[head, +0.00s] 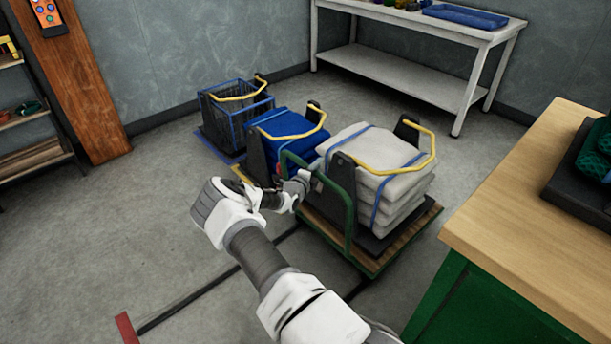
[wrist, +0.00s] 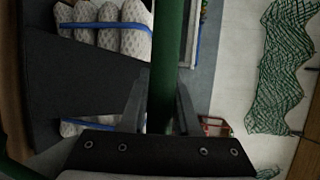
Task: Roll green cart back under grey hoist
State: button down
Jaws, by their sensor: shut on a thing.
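The green cart (head: 400,250) has a wooden deck and an upright green tube handle (head: 349,222) on its near left side. It carries a dark cradle with a yellow bar and a stack of pale grey bundles (head: 385,165) tied with blue straps. My gripper (head: 303,182) is shut on the green handle. In the wrist view the green tube (wrist: 165,70) runs between the two fingers (wrist: 160,110), with the dark cradle plate and pale bundles to its left. I cannot make out a grey hoist in either view.
A blue-loaded cradle (head: 285,135) and a blue-framed wire crate (head: 237,110) stand left of the cart. A wood-topped green bench (head: 530,190) is close on the right. A white table (head: 400,75) stands at the back wall. Floor at left is open, with a dark line and red mark (head: 127,328).

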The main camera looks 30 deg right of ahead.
jog(key=shift+d+r, duration=0.1)
jog(key=shift+d, duration=0.55)
jog(key=c, duration=0.7)
grip_release()
jog(key=shift+d, duration=0.1)
jog(key=shift+o, duration=0.2)
jog(key=shift+w, duration=0.1)
jog(key=p+v, duration=0.5)
jog(key=v, duration=1.2)
jog(key=shift+a, duration=0.25)
